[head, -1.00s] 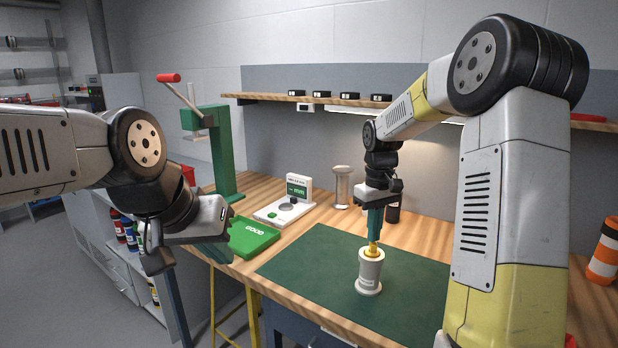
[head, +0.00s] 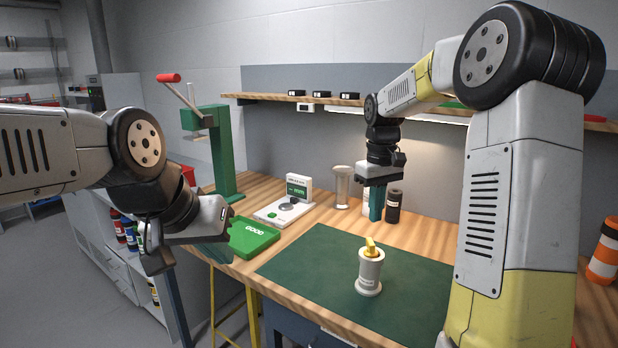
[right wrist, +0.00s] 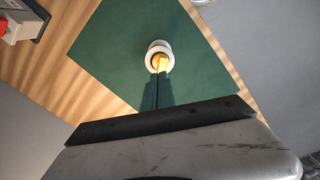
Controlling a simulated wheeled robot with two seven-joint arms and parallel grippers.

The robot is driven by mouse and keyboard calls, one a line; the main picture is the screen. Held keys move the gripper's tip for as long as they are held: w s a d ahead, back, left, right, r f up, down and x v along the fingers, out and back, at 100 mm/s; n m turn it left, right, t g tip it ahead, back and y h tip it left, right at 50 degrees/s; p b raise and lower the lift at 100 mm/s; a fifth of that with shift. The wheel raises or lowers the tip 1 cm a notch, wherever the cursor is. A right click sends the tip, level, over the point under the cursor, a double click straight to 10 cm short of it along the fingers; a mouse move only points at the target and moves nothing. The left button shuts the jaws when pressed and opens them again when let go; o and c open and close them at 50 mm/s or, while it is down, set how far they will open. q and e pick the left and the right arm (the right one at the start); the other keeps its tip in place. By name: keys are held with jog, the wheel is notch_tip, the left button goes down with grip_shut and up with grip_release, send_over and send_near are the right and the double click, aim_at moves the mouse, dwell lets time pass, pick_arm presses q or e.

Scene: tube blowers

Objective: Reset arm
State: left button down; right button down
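My right gripper (head: 376,218) hangs in the air above the back of the green mat, fingers pointing down. Nothing shows between its fingers. They are close together in the right wrist view (right wrist: 158,82), and whether a gap is left is unclear. A yellow piece (head: 370,247) stands in the top of a grey-white cylindrical holder (head: 368,272) on the mat, apart from the gripper.
The green mat (head: 310,265) is mostly clear. A green GOOD tray (head: 252,236), a gauge (head: 296,188), a green lever press (head: 222,155), a clear cylinder (head: 342,188) and a dark bottle (head: 393,207) stand around it. An orange-striped bottle (head: 604,252) is at the right. A shelf (head: 270,98) runs behind.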

jog(key=s+a+r+m+t+y, duration=0.1)
jog(key=s+r+m+t, duration=0.1)
jog(key=s, duration=1)
jog(key=s+a+r+m+t+y, duration=0.1)
jog(key=s+r+m+t, duration=0.1)
jog(key=s, duration=1)
jog(key=shift+r+m+t, duration=0.3)
jog(key=shift+r+t, duration=0.2)
jog(key=shift+t, duration=0.6)
jog(key=shift+s+a, duration=0.1)
